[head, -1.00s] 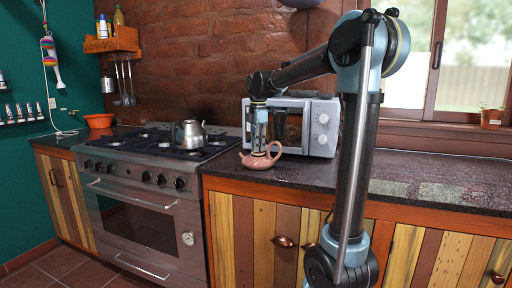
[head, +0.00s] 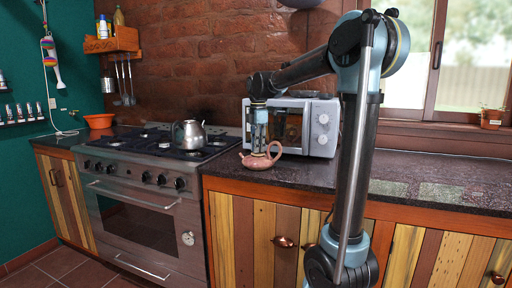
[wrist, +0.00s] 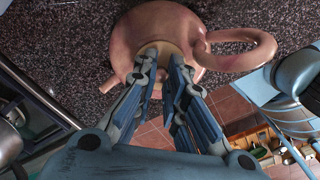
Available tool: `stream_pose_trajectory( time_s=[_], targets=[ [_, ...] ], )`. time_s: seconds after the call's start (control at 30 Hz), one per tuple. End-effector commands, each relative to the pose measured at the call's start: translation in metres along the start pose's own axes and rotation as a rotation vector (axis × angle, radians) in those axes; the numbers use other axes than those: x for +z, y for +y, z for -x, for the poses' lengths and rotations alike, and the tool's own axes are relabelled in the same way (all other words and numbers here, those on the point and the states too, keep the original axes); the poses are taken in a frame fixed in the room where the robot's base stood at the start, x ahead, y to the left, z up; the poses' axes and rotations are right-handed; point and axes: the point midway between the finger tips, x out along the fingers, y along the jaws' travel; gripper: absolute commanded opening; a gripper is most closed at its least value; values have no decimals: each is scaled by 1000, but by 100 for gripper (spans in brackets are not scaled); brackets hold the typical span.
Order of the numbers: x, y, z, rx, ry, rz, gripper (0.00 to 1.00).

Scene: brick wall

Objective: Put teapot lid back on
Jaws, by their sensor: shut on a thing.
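The pinkish-brown teapot (head: 257,162) stands upright on the dark counter in front of the microwave. Its spout points left and its loop handle is on the right in the head view. My gripper (head: 259,150) points straight down over the top of the teapot. In the wrist view the teapot (wrist: 172,22) lies under the fingers, handle to the right. My gripper (wrist: 164,55) is shut on the small tan lid (wrist: 153,47) at the teapot's opening. The fingers hide part of the lid, so I cannot tell whether it is fully seated.
A white microwave (head: 322,128) stands close behind the teapot and my gripper. A metal kettle (head: 188,134) sits on the stove (head: 150,145) to the left. The dark counter (head: 350,178) is clear to the right. Its front edge is close to the teapot.

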Motion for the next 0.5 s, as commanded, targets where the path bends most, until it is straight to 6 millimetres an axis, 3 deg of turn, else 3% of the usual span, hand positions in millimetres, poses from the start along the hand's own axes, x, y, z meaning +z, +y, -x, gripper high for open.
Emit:
stream_pose_trajectory(
  time_s=[0.33, 0.37, 0.4, 0.43, 0.5],
  targets=[
    [0, 0, -3, 0, 0, 0, 0],
    [0, 0, -3, 0, 0, 0, 16],
    [0, 0, -3, 0, 0, 0, 25],
    [0, 0, -3, 0, 0, 0, 32],
    [0, 0, -3, 0, 0, 0, 35]
  ],
)
